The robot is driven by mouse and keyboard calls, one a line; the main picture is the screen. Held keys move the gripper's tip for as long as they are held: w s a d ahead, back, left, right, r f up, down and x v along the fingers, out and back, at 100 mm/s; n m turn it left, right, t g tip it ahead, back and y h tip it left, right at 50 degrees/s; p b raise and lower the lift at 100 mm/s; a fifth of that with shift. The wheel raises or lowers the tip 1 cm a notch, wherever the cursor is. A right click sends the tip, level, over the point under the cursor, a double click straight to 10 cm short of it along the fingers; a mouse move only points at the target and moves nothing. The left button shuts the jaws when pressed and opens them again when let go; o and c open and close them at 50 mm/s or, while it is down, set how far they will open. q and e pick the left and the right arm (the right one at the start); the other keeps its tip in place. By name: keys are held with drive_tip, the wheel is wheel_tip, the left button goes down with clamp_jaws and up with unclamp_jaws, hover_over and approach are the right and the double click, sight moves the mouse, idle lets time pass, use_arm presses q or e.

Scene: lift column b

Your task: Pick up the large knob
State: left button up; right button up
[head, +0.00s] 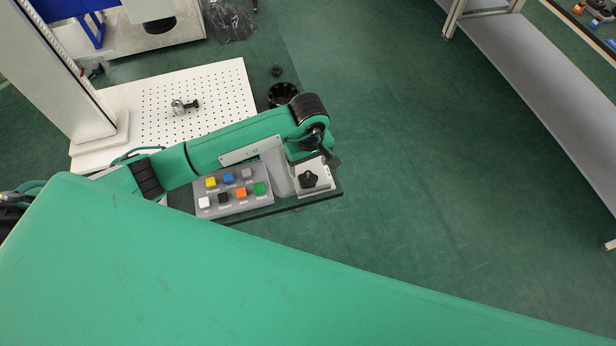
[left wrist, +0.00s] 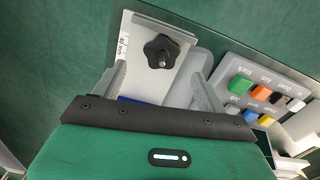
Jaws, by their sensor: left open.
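The large knob is black and star-shaped. In the left wrist view the knob (left wrist: 161,51) stands on a pale plate (left wrist: 146,78) with a "40 mm" label. In the head view the knob (head: 309,180) sits on a whitish block at the right end of a dark board. My left gripper (left wrist: 158,76) is open, with one grey finger on each side of the plate's near part. The knob lies just beyond the fingertips in the picture, and nothing is held. In the head view my left arm's end is above and behind the knob. My right gripper is not in view.
A grey button box (head: 236,198) with several coloured buttons stands left of the knob; it also shows in the left wrist view (left wrist: 262,95). A white perforated plate (head: 215,90) lies behind the arm. The green floor (head: 420,150) to the right is clear.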

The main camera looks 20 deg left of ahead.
sight(308, 175)
use_arm(q)
drive_tip(key=f+p, duration=0.1)
drive_tip(key=f, duration=0.1)
drive_tip(key=f+p, duration=0.1)
drive_tip(key=f, duration=0.1)
drive_tip(key=shift+s+f, duration=0.2)
drive_tip(key=shift+f, duration=0.4)
drive_tip(key=shift+c, duration=0.4)
drive_tip(key=c, duration=0.9)
